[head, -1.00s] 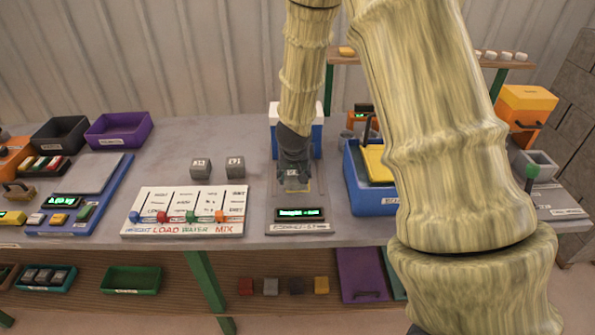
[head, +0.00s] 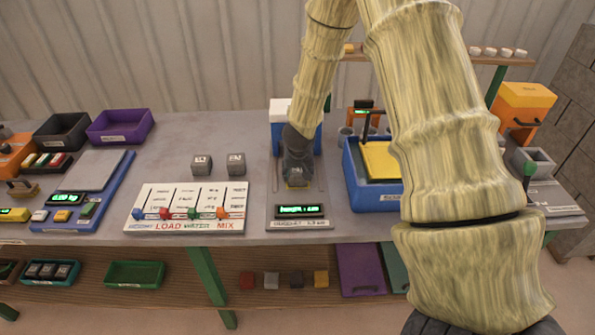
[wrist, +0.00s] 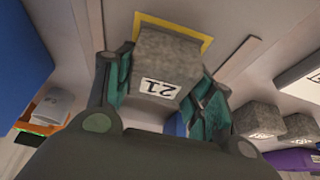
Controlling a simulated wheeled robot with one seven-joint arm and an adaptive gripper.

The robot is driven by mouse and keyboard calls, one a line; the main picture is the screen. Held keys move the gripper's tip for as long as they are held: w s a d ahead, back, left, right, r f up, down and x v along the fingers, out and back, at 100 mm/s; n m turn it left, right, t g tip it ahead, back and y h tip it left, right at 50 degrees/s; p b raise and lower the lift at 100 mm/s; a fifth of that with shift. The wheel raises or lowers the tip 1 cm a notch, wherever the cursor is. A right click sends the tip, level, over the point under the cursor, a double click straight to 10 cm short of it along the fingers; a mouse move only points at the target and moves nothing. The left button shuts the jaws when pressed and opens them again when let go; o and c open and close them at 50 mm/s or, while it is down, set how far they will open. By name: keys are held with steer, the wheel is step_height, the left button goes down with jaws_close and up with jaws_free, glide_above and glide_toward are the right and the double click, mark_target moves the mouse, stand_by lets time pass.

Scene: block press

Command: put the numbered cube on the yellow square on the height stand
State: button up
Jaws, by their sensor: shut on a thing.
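My gripper (head: 297,176) is shut on a grey numbered cube (wrist: 168,66), with a finger on each side of it. The cube's white number label faces the wrist camera and looks upside down there. The cube is at the yellow square (wrist: 206,44), whose outline shows around its far end. Whether it touches the surface or hovers just above, I cannot tell. The height stand (head: 276,210) has a lit green display (head: 300,211) at its front. In the head view, my gripper mostly hides the cube and the square.
Two more grey cubes (head: 202,165) (head: 236,164) stand on the bench left of the stand. A white panel with coloured sliders (head: 187,208) lies in front of them. A blue machine with a yellow plate (head: 381,160) is close on the right, and a blue and white box (head: 279,112) stands behind.

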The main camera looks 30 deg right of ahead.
steer(key=shift+f, duration=0.15)
steer(key=o, duration=1.3)
steer(key=shift+s+r, duration=0.1)
steer(key=shift+r, duration=0.45)
steer(key=v, duration=1.1)
steer(key=shift+a, duration=0.15)
